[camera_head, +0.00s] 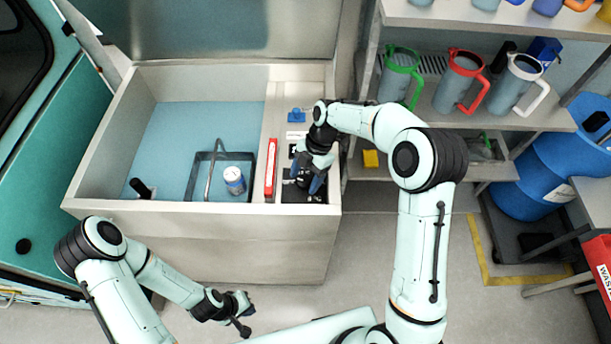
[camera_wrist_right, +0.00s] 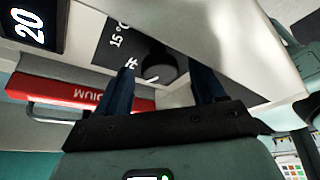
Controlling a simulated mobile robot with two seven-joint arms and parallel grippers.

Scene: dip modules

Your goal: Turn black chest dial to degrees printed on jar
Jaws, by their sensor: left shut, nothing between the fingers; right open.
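The open chest (camera_head: 205,215) has a black dial (camera_wrist_right: 160,70) on its right-hand panel. Beside the dial I read "15 °C" and a partly cut-off label in the right wrist view. My right gripper (camera_head: 307,182) is over this panel, open. Its two blue fingers lie to either side of the dial in the wrist view (camera_wrist_right: 163,85); I cannot tell whether they touch it. A white and blue jar (camera_head: 235,182) stands upright in a wire-handled rack (camera_head: 203,182) inside the chest; its print is too small to read. My left gripper (camera_head: 243,310) is shut and empty in front of the chest.
A dark display (camera_wrist_right: 32,27) reads 20. A red strip (camera_head: 271,168), lettered in the wrist view, stands left of the panel. A blue knob (camera_head: 296,115) sits at its back. Shelves (camera_head: 500,118) with jugs and a blue barrel (camera_head: 540,180) stand at right.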

